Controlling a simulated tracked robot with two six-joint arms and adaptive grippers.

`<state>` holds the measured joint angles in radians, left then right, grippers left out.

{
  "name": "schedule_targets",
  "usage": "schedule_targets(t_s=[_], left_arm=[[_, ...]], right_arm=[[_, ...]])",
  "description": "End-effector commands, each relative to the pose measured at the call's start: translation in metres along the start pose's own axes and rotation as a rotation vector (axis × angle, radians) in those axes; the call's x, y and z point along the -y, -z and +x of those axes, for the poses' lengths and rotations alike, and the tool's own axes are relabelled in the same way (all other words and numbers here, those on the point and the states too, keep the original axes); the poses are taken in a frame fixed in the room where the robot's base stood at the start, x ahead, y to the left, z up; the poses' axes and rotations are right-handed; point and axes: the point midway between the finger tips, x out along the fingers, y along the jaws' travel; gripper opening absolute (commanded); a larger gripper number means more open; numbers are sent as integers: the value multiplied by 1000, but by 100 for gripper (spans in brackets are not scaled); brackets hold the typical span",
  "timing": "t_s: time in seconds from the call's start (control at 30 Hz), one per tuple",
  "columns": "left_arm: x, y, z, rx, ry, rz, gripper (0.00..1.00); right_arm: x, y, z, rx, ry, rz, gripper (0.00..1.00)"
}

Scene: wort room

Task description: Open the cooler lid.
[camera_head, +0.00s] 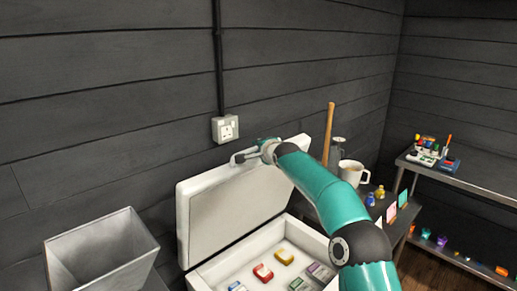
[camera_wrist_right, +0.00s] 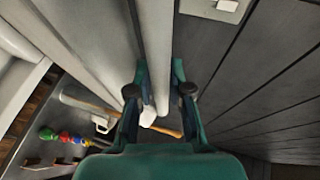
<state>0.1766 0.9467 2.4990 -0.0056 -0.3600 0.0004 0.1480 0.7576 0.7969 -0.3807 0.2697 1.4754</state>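The white cooler (camera_head: 215,268) stands below the wall with its inside showing. Its lid (camera_head: 232,208) is raised, standing steeply tilted back toward the wall. My right gripper (camera_head: 255,151) is at the lid's top edge. In the right wrist view its two fingers (camera_wrist_right: 160,82) lie close on either side of a pale bar-like part of the lid (camera_wrist_right: 154,40), and it looks shut on it. I cannot tell whether that part is the rim or a handle. My left gripper is not in view.
Several coloured packs, one red (camera_head: 263,273), lie in the cooler. A grey open bin (camera_head: 103,250) stands to its left. A mug (camera_head: 352,173) and small bottles are on the dark table at right. A wall socket (camera_head: 225,129) is behind the lid.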

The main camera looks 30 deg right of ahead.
Motion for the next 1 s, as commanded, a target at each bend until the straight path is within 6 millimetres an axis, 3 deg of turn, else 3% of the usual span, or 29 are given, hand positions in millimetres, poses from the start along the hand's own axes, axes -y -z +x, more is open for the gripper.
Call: schedule_targets(t_s=[0.03,0.1,0.63,1.0], left_arm=[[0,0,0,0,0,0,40],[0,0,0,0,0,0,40],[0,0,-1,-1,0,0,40],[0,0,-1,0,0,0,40]], right_arm=[[0,0,0,1,0,0,31],[0,-2,1,2,0,-1,41],[0,-5,-2,6,-3,-1,41],[2,-3,-39,3,2,-4,41]])
